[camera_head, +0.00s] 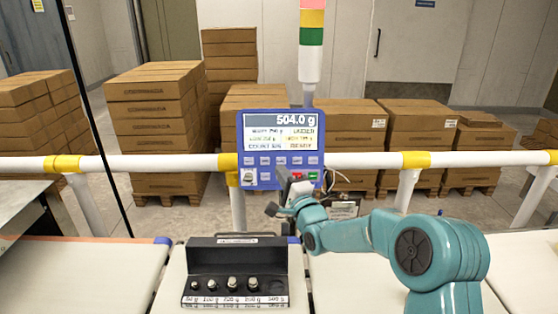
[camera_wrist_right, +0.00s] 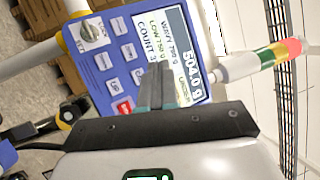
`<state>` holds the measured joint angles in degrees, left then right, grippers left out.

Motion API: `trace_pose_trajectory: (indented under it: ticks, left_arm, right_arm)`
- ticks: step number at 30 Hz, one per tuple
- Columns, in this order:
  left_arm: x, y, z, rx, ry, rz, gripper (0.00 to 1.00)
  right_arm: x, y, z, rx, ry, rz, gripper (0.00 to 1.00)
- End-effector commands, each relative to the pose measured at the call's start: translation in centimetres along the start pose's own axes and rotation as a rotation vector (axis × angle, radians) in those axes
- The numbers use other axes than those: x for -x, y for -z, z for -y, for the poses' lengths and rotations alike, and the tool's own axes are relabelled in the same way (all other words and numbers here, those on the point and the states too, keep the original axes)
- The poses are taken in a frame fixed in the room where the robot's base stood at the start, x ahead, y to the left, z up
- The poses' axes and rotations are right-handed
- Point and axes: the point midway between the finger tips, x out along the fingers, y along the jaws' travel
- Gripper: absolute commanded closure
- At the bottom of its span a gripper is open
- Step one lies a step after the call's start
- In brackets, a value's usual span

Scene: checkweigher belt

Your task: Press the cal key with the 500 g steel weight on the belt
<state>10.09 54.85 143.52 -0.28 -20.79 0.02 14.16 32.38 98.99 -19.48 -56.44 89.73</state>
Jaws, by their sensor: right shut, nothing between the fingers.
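The blue control panel (camera_head: 243,132) stands behind the belt, its display (camera_head: 281,120) reading 504.0 g. It also shows close up in the right wrist view (camera_wrist_right: 101,88), with a knob, blue keys and a red key; I cannot read which is the cal key. My right gripper (camera_head: 283,176) is shut and empty in front of the panel's lower keys, hiding some. In the wrist view its fingers (camera_wrist_right: 158,62) overlap the panel; I cannot tell whether they touch. The 500 g weight is not seen on the belt (camera_head: 172,286). My left gripper is out of view.
A black weight case (camera_head: 237,258) with its lid up stands on the middle belt, holding several steel weights (camera_head: 232,283). A white rail (camera_head: 360,160) crosses behind. A signal tower (camera_head: 311,45) rises above the panel. Carton stacks (camera_head: 150,110) stand farther back.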

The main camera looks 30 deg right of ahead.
Motion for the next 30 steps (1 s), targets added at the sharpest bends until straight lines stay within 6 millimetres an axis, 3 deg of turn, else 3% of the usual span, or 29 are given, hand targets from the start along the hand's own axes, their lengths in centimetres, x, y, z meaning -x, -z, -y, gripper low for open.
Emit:
trace_pose_trajectory:
  ticks: [8,21,24,30]
  left_arm:
    - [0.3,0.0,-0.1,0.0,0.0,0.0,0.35]
    - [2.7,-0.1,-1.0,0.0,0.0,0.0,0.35]
    - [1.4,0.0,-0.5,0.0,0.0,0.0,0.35]
    - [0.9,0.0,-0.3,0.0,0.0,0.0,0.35]
  right_arm:
    - [-0.3,0.1,-0.1,0.0,0.0,-0.001,1.0]
    - [-5.2,2.6,-2.6,0.0,-0.001,-0.001,1.0]
    - [-6.1,3.1,-3.6,0.0,0.003,0.0,1.0]
    - [-7.1,3.6,-3.9,0.0,0.0,0.0,1.0]
